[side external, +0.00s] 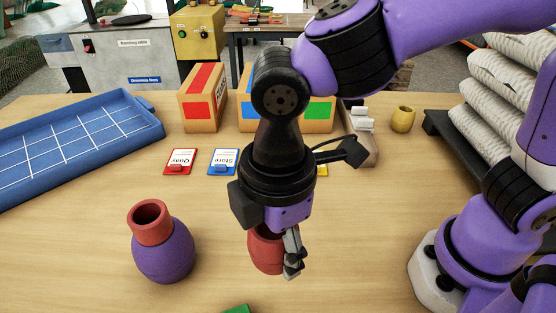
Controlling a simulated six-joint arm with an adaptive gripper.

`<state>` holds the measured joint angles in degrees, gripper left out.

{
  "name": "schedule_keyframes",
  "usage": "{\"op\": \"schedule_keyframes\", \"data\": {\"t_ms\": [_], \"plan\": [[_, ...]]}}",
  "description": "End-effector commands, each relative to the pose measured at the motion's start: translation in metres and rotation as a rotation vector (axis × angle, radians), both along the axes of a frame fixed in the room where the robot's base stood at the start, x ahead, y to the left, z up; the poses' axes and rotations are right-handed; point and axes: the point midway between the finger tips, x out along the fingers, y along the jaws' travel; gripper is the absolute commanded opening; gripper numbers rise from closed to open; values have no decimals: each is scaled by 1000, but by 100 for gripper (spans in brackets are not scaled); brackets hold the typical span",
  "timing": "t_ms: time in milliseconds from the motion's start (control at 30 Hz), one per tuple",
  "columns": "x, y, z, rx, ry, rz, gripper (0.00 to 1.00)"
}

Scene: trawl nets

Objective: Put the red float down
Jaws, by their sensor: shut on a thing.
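A red float (262,252) is in the lower middle of the side external view. My gripper (291,268) points down and is shut on it. The gripper's body and fingers hide the top and right side of the float. I cannot tell whether the float touches the table (355,225) or hangs just above it.
A purple vase-shaped object with a red neck (164,249) stands to the left. A blue gridded tray (75,147) lies at far left. Cards marked Quay (181,161) and Store (223,161) lie before boxes (203,97). A green item (238,309) shows at the bottom edge.

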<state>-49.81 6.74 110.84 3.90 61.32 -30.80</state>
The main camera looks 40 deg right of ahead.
Motion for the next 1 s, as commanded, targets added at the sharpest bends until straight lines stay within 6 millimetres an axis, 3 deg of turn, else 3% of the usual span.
{"op": "schedule_keyframes", "data": {"t_ms": [133,533,700,1000], "plan": [[8,-1,-9,-3,2,28,30],[86,-47,-64,-1,1,25,30],[96,-53,-73,0,1,29,30],[96,-53,-110,-1,1,29,30]]}}
